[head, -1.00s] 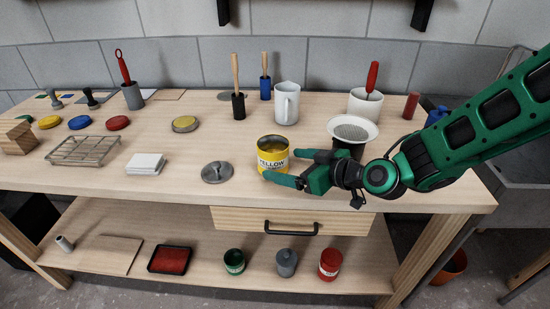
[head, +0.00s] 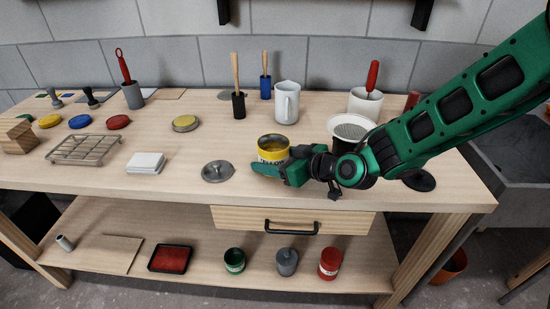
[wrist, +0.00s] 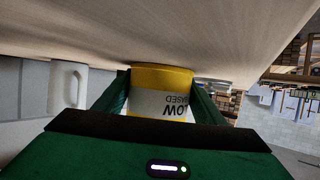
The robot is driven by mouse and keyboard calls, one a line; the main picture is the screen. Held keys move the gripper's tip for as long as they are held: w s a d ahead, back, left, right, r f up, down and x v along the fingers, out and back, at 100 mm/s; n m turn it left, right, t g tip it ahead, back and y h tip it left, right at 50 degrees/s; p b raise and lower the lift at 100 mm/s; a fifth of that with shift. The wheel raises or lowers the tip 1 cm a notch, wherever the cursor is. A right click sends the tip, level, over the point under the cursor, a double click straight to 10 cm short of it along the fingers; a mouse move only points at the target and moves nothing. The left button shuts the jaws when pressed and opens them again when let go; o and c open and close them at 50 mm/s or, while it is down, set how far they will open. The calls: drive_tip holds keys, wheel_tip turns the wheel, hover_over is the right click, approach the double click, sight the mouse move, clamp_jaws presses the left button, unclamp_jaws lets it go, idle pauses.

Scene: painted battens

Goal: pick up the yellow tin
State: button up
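The yellow tin (head: 273,156) stands upright and open-topped near the front of the bench, with yellow inside. My gripper (head: 275,160) reaches in low from the right, one finger across the tin's front and the other mostly hidden behind it. In the wrist view the tin (wrist: 162,92) sits between the two spread fingers of my gripper (wrist: 162,90), its label upside down. The fingers look open around it; firm contact does not show.
A grey lid (head: 217,172) lies left of the tin. A white strainer bowl (head: 350,128) stands close on the right, partly behind my arm. A white jug (head: 286,103) stands behind. A drawer handle (head: 291,229) juts below the bench edge.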

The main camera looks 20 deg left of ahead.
drive_tip(key=c, duration=0.4)
drive_tip(key=shift+r, duration=0.2)
